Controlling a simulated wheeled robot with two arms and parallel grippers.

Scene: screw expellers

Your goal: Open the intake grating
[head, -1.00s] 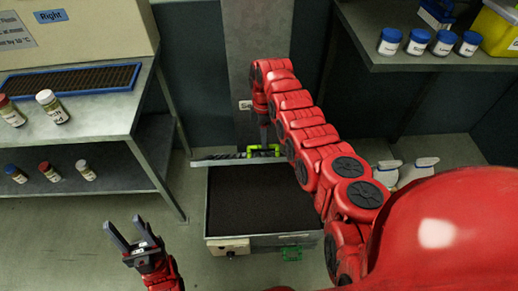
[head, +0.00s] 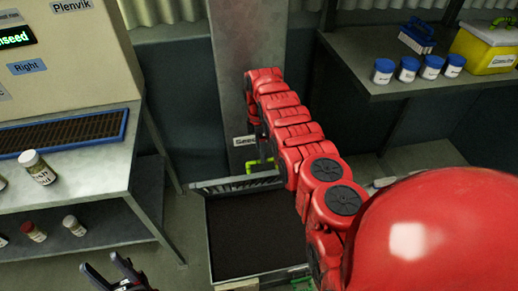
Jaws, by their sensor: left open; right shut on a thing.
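The intake grating (head: 236,184) is a grey slatted lid at the back edge of an open metal bin (head: 209,246). It stands raised and tilted, its far edge by a lime-green handle (head: 256,167). The bin is filled with dark material (head: 245,230). My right gripper (head: 265,158) is shut on the green handle at the back of the bin; its fingers are partly hidden by my red arm. My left gripper (head: 115,273) is open and empty at the bottom, left of the bin.
A metal table (head: 75,165) with a machine, a brown grating tray (head: 62,132) and jars stands at the left. A shelf (head: 390,100) with blue-lidded jars (head: 408,68) and a yellow box (head: 484,52) is at the right. A grey column (head: 250,60) rises behind the bin.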

